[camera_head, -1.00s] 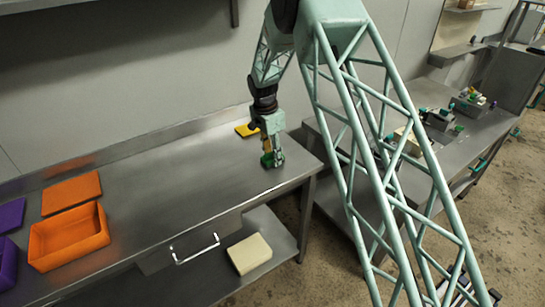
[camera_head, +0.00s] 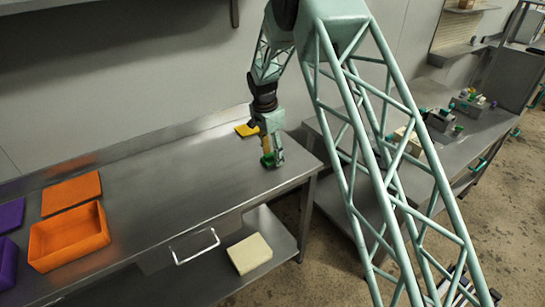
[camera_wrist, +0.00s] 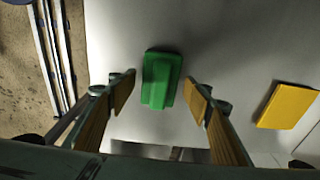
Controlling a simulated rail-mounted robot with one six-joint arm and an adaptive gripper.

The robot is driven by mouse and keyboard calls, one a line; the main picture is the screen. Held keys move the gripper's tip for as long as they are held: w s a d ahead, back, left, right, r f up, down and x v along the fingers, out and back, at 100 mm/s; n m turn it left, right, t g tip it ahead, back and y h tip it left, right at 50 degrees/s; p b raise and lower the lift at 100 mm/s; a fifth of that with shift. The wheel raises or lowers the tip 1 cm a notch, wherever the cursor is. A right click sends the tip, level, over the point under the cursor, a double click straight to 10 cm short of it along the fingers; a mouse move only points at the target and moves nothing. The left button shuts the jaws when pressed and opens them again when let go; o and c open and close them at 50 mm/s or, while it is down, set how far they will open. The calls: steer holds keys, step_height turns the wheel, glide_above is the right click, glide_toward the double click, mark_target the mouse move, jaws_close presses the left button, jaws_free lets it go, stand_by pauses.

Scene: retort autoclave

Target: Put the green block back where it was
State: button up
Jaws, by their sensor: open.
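The green block (camera_wrist: 160,78) rests on the steel table near its right end. In the wrist view it lies between the two spread fingers, with a gap on each side. In the head view the green block (camera_head: 267,161) shows at the fingertips, partly covered by them. My gripper (camera_wrist: 160,92) is open around the block and not closed on it. In the head view my gripper (camera_head: 272,158) points down over the table top.
A yellow piece (camera_head: 246,129) lies on the table behind my gripper. An orange open box (camera_head: 68,240) and a flat orange lid (camera_head: 72,193) lie at the left. A cream block (camera_head: 250,253) is on the lower shelf. The middle of the table (camera_head: 170,190) is clear.

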mark_target(270, 154)
step_height(270, 154, up, 11)
steer(key=a, duration=0.1)
steer(key=shift+s+p, duration=0.35)
steer(key=shift+s, duration=0.05)
stand_by(0.9)
